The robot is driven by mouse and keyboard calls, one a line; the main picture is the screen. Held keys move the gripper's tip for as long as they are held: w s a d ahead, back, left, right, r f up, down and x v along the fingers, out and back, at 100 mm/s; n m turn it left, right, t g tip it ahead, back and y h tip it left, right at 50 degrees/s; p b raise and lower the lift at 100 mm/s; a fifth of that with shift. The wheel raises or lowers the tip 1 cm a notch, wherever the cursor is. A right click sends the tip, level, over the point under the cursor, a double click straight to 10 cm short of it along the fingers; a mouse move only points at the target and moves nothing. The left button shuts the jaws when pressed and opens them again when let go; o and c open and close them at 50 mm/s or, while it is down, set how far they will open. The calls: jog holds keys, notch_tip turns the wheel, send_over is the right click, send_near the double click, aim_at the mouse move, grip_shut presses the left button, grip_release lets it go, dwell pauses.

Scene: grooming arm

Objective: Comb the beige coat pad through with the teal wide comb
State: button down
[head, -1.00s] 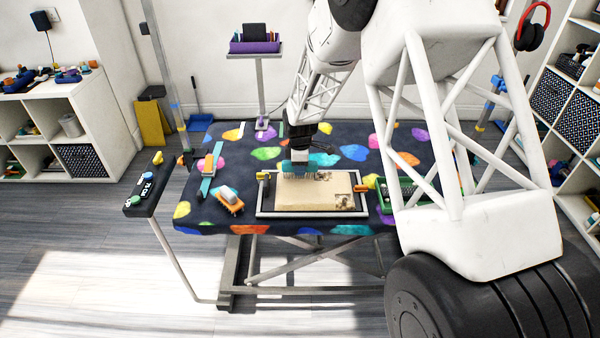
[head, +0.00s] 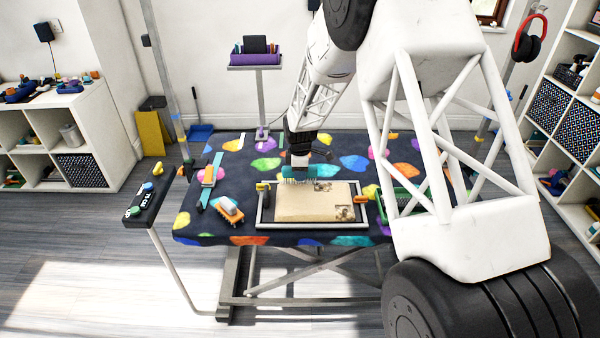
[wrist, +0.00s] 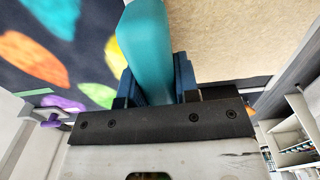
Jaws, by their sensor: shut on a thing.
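The beige coat pad (head: 300,206) lies flat in a grey metal frame (head: 262,213) on the spotted table. My gripper (head: 299,160) is shut on the teal wide comb (head: 325,171), which is at the pad's far edge. The comb's pale teeth point down there; I cannot tell whether they touch the pad. In the wrist view the comb's teal handle (wrist: 147,45) stands between the blue fingers, with the pad (wrist: 220,40) beyond on the right.
An orange and white brush (head: 229,210) and a teal strap (head: 209,181) lie left of the frame.

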dwell(0.4)
jog(key=shift+s, duration=4.15)
jog(key=shift+s, duration=4.1)
jog(key=shift+d, duration=0.1)
jog(key=shift+d+f, duration=0.1)
jog(key=shift+d, duration=4.7)
jog(key=shift+w, duration=0.1)
jog(key=shift+w, duration=4.05)
